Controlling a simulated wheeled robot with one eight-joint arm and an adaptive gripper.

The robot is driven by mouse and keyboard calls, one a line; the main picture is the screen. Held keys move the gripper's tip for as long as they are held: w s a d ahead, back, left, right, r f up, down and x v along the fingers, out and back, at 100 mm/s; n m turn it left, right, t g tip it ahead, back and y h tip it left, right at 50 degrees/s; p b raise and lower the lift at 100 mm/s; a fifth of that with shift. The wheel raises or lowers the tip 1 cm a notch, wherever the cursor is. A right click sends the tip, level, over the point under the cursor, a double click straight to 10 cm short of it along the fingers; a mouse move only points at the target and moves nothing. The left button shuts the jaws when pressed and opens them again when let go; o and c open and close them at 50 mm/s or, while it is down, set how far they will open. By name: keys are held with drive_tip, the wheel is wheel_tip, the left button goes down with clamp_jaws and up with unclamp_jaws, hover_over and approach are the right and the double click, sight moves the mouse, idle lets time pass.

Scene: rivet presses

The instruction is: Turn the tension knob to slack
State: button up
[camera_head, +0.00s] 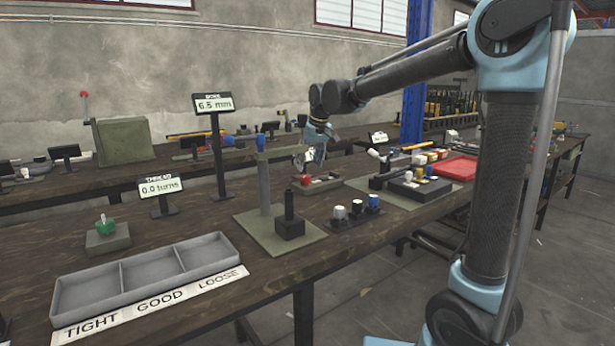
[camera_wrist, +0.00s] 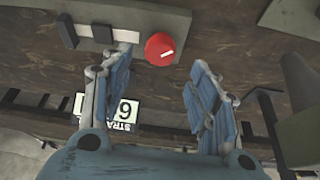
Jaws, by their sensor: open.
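The red round knob (camera_wrist: 160,49) sits on the edge of a grey-green box (camera_wrist: 160,17), with a white pointer line running right and slightly up in the wrist view. The knob also shows in the head view (camera_head: 305,180), on the low box (camera_head: 325,185) on the bench. My gripper (camera_wrist: 159,63) is open and empty, its two blue fingers spread to either side of the knob. It also shows in the head view (camera_head: 308,157), just above the knob. No finger visibly touches it. No slack marking is readable.
A readout (camera_wrist: 122,112) starting "STRA" shows a 6 and is partly hidden by a finger. A press with a grey post (camera_head: 264,188) stands left of the knob box. Several small cups (camera_head: 356,207) stand in front. A dark fixture (camera_head: 420,187) lies to the right.

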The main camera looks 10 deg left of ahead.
sight(306, 176)
drive_tip(key=shift+x, duration=3.1)
drive_tip(key=shift+c, duration=0.6)
drive_tip(key=c, duration=0.9)
drive_tip(key=shift+d, duration=0.2)
